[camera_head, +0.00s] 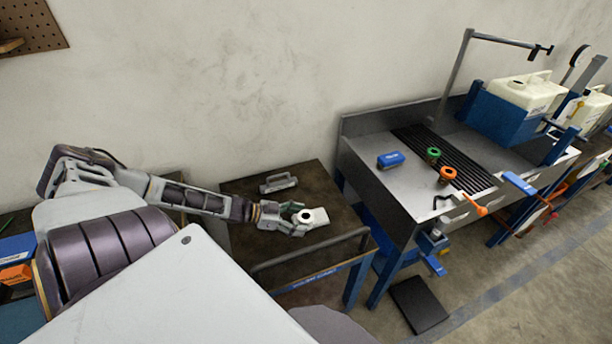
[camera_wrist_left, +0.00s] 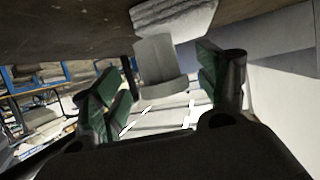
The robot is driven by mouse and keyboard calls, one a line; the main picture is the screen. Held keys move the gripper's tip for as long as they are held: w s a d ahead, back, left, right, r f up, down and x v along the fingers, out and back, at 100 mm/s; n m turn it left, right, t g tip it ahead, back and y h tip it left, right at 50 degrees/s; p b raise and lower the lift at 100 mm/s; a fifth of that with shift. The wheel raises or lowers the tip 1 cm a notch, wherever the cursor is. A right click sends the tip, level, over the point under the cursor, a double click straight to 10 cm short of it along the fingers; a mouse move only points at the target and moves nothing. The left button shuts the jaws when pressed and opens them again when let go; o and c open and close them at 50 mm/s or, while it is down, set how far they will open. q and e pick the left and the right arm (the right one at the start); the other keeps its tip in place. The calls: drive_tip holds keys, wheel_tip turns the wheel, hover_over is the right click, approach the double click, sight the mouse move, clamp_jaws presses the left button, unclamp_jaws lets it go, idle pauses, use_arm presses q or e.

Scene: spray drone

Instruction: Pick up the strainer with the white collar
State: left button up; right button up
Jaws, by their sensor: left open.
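The strainer with the white collar (camera_head: 306,215) stands on the dark low table, a small pale ring with a dark opening. My left gripper (camera_head: 297,218) is open close beside it, fingers reaching around it. In the left wrist view, which looks upside down, the strainer (camera_wrist_left: 160,62) is a grey cylinder with a wider collar. It lies between the two green-padded fingertips of the left gripper (camera_wrist_left: 158,85), with gaps visible on both sides. Whether a finger touches it cannot be told. My right gripper is not in view.
A white block or folded cloth (camera_head: 319,217) lies right behind the strainer. A grey handled tool (camera_head: 278,182) lies farther back on the dark table (camera_head: 240,187). A rail (camera_head: 310,249) borders its front. The grey workbench (camera_head: 400,185) holds green (camera_head: 433,153) and orange (camera_head: 447,174) collared parts.

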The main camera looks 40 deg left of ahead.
sight(306, 220)
use_arm(q)
drive_tip(key=shift+b+x, duration=0.3)
drive_tip(key=shift+x, duration=0.5)
drive_tip(key=shift+w+d+f, duration=0.3)
drive_tip(key=shift+w, duration=0.1)
drive_tip(key=shift+w+d+b, duration=0.1)
drive_tip(key=shift+b, duration=0.2)
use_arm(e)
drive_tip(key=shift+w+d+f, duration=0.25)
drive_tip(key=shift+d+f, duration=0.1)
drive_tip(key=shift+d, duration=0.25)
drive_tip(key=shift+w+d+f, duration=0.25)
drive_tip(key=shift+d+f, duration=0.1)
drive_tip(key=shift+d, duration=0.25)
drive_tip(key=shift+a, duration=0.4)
use_arm(q)
drive_tip(key=c, duration=1.1)
drive_tip(key=shift+c, duration=0.2)
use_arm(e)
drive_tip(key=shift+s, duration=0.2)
use_arm(q)
drive_tip(key=shift+r, duration=0.1)
